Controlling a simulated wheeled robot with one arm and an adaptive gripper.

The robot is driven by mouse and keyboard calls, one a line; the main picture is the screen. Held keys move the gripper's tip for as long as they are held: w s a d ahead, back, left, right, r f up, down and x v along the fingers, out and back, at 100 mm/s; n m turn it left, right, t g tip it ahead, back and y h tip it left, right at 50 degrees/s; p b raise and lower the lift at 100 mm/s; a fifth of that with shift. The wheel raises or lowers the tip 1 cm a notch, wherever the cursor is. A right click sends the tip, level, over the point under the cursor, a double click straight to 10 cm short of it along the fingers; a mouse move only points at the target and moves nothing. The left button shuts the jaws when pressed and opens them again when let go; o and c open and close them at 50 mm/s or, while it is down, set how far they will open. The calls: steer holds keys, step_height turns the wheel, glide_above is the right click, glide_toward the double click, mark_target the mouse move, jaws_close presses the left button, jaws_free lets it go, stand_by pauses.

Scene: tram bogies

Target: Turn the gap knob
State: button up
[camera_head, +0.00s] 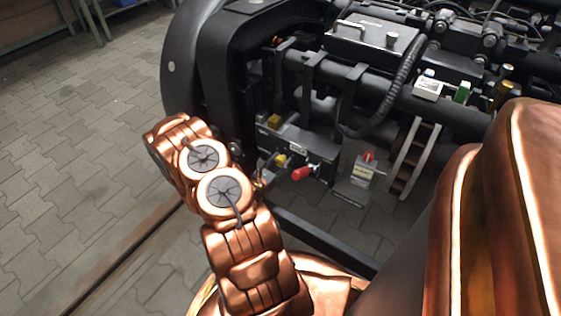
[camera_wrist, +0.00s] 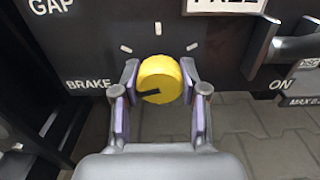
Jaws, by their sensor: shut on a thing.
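The yellow round knob (camera_wrist: 160,78) sits on a dark panel in the wrist view, with white tick marks above it. Its black pointer mark points left, toward the word BRAKE (camera_wrist: 88,84). The word GAP (camera_wrist: 50,5) is higher at the upper left. My gripper (camera_wrist: 158,88) is shut on the knob, one finger at each side. In the head view a yellow knob (camera_head: 281,160) shows on the low panel, just right of my arm's end; my fingers are mostly hidden there by the arm.
In the head view a red-ended handle (camera_head: 302,173) sticks out close right of the knob. A small box with a red top (camera_head: 364,172) stands farther right. Another yellow part (camera_head: 274,121) is above. Paved floor (camera_head: 90,130) is open at left.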

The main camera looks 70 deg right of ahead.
steer(key=shift+r+n, duration=0.1)
steer(key=shift+n, duration=0.2)
steer(key=shift+p, duration=0.4)
steer(key=shift+n, duration=1.3)
steer(key=shift+s, duration=0.1)
steer(key=o, duration=1.1)
steer(key=shift+a, duration=0.1)
steer(key=shift+w+a, duration=0.25)
steer(key=shift+a, duration=0.25)
steer(key=shift+v, duration=5.4)
